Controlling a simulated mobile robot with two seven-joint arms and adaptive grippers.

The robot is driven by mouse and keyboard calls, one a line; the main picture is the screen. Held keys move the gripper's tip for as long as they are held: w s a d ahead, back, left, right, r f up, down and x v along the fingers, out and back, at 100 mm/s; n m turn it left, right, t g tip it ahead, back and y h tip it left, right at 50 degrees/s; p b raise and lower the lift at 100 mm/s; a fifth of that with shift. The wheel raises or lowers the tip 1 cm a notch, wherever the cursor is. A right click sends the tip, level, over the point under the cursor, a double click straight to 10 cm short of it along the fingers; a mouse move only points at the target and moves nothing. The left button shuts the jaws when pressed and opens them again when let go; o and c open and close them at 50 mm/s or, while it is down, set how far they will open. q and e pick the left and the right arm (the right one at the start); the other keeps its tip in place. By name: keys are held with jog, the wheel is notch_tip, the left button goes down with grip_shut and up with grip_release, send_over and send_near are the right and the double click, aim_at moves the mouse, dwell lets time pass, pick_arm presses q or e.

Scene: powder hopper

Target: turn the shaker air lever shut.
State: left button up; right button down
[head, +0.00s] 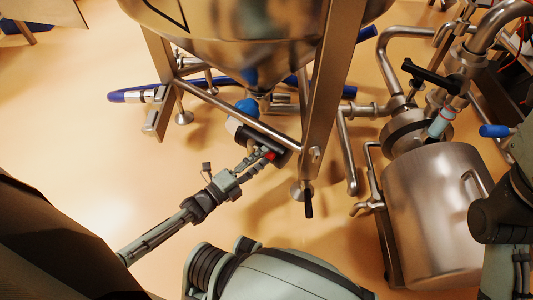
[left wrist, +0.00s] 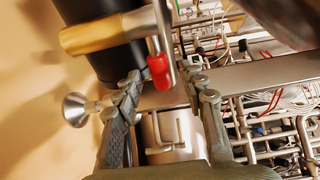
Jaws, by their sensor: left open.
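The shaker air lever is a small metal lever with a red grip (left wrist: 158,70), seen close up in the left wrist view. In the head view its red tip (head: 270,156) shows at the end of a black cylinder (head: 259,138) under the steel hopper. My left gripper (head: 254,162) reaches up to it from the lower left. In the left wrist view the two fingers of my left gripper (left wrist: 166,82) stand apart, with the red grip between their tips. Whether either finger touches it I cannot tell. My right gripper does not show; only part of my right arm is at the right edge.
The hopper (head: 255,45) stands on steel legs (head: 328,90) close around the lever. A blue ball (head: 247,107) sits beside the black cylinder. A steel vessel (head: 433,215) and pipes fill the right side. The floor at left is clear.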

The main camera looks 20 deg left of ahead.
pick_arm(q)
jog(key=v, duration=0.9)
